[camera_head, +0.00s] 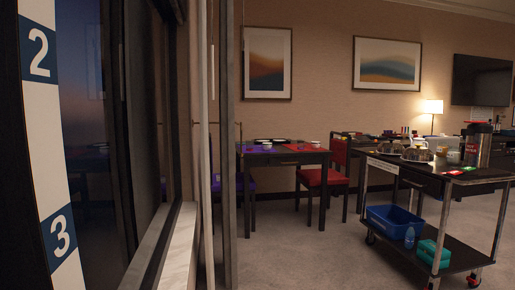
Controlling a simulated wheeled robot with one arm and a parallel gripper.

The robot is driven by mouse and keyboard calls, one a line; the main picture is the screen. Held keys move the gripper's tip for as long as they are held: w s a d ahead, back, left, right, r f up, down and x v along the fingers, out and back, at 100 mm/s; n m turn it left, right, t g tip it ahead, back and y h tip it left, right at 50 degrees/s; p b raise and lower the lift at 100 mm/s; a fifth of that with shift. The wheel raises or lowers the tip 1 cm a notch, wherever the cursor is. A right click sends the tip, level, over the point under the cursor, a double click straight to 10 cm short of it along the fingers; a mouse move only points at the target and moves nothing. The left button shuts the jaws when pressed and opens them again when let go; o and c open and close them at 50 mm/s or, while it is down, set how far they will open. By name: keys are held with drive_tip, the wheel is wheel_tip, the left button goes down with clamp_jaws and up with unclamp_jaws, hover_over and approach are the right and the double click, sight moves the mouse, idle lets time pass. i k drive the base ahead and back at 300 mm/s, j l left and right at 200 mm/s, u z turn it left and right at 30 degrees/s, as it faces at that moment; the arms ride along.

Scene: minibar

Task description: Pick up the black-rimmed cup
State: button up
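I cannot pick out a black-rimmed cup for certain. Several small cups and vessels stand on the top shelf of a dark cart (400,170) at the right, too small to tell their rims apart. A pale cup (453,157) is among them, left of a tall dark flask with red lettering (477,146). Small light dishes (266,146) also show on a dark table (285,158) further back. My gripper is not in view.
A dark window frame and a post with numbers (41,60) fill the left, close by. The cart's lower shelf holds a blue bin (393,225) and a teal box (432,254). Grey carpet (300,255) lies clear before the table.

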sight(315, 145)
drive_tip(key=i+l, duration=0.25)
drive_tip(key=i, duration=0.4)
drive_tip(key=i+l+u, duration=0.15)
drive_tip(key=i, duration=0.5)
drive_tip(key=i+l, duration=0.35)
drive_tip(key=i, duration=0.25)
drive_tip(key=i+l+u, duration=0.15)
drive_tip(key=i+l, duration=0.2)
drive_tip(key=i, duration=0.3)
drive_tip(key=i+l, duration=0.35)
drive_tip(key=i, duration=0.25)
drive_tip(key=i+l+u, duration=0.1)
drive_tip(key=i+l, duration=0.3)
drive_tip(key=i, duration=0.2)
drive_tip(key=i+l+u, duration=0.45)
drive_tip(key=i+l, duration=0.1)
drive_tip(key=l, duration=0.1)
